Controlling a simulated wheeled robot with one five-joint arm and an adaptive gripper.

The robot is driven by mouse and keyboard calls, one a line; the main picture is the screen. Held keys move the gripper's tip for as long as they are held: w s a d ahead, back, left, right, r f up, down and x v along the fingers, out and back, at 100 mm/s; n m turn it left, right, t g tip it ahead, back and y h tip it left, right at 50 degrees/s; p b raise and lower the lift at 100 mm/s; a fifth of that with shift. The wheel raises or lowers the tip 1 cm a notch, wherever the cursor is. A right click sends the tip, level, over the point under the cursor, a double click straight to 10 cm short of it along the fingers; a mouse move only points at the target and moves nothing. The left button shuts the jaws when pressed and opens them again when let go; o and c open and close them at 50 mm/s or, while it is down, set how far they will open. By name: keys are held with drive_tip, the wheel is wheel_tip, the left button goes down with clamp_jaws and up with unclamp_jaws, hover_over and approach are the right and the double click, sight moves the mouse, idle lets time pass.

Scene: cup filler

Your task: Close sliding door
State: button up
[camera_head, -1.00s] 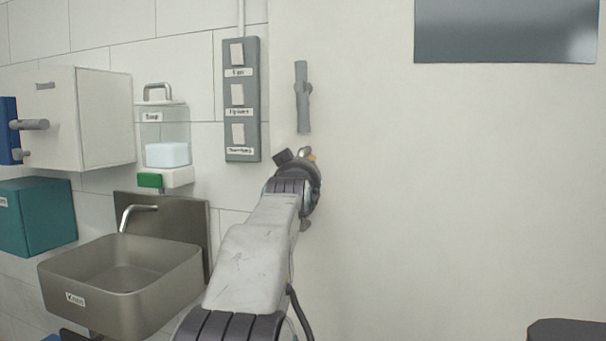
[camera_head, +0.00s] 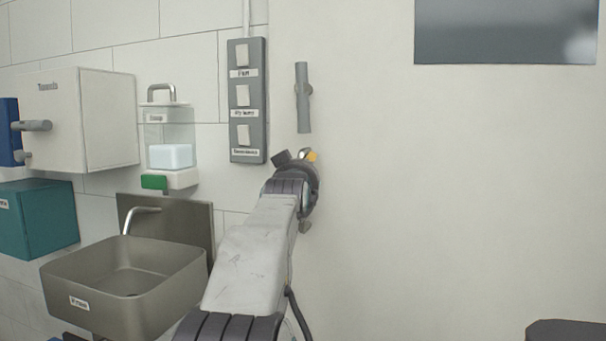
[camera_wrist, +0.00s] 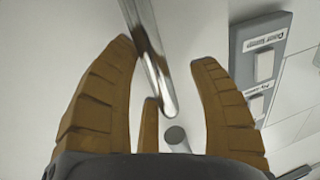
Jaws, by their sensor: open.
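The sliding door (camera_head: 450,200) is a large cream panel filling the right of the head view. Its left edge stands close beside the grey switch panel. A grey vertical bar handle (camera_head: 303,98) is fixed near that edge. In the wrist view the handle (camera_wrist: 150,60) looks metallic and runs between the brown fingers of my gripper (camera_wrist: 165,52), which are open. A gap shows between the bar and the right finger; the bar looks close to the left finger. In the head view my arm hides most of the gripper, just below the handle.
The switch panel (camera_head: 247,100) is on the tiled wall left of the door. A soap dispenser (camera_head: 170,145), a sink (camera_head: 125,285), a white cabinet (camera_head: 85,120) and a teal box (camera_head: 38,220) lie further left. A dark window (camera_head: 505,32) is high on the door.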

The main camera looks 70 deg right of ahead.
drive_tip(key=shift+s, duration=0.1)
drive_tip(key=v, duration=1.2)
idle(0.4)
idle(0.5)
